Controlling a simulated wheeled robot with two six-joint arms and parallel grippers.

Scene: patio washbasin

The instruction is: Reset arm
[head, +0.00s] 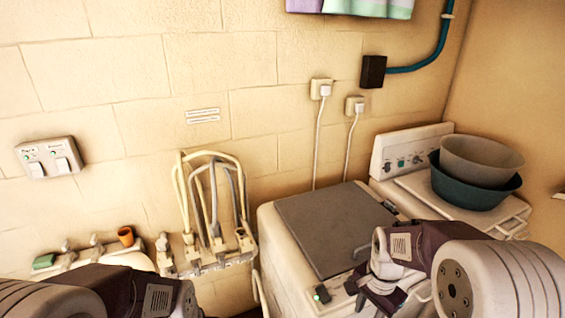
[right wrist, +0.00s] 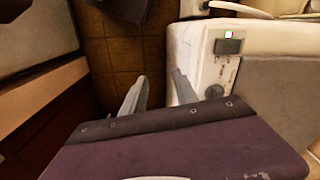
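My right arm reaches in from the right in the head view, and its gripper (head: 366,272) is over the front right part of a white machine with a grey lid (head: 335,225). In the right wrist view the two grey fingers of this gripper (right wrist: 158,78) stand apart with nothing between them. One finger is close beside the machine's white front panel (right wrist: 192,60); I cannot tell whether it touches. My left arm shows only at the bottom left of the head view, and its fingers are out of sight.
A grey bowl sits in a teal basin (head: 470,192) on a second white machine (head: 412,150) at the right. Hoses and taps (head: 212,200) stand at the wall. An orange cup (head: 126,236) and a green block (head: 44,261) are on the washbasin edge. Tiled floor (right wrist: 135,60) lies beyond the fingers.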

